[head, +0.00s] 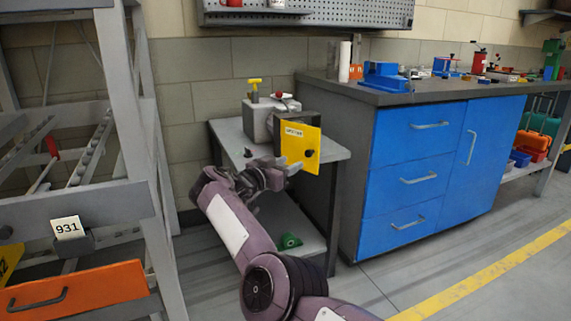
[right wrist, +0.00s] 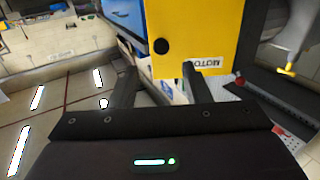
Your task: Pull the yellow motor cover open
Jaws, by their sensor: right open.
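The yellow motor cover (head: 300,147) is an upright panel on the front of a grey machine (head: 262,118) on a small grey side table. It has a black knob (head: 309,153) near its right edge and a white label. My right gripper (head: 279,173) is open and empty, just in front of the cover and below its label. In the right wrist view the cover (right wrist: 190,25) appears upside down, with the knob (right wrist: 161,46) beyond the gap between my open fingers (right wrist: 160,85). One fingertip overlaps the label's edge; I cannot tell whether it touches. My left gripper is out of view.
The side table's top (head: 228,137) has bare room at left. A blue-drawered workbench (head: 402,165) stands close on the right. A grey rack (head: 130,110) with an orange drawer (head: 75,290) is at left. A yellow valve handle (head: 254,84) rises behind the machine.

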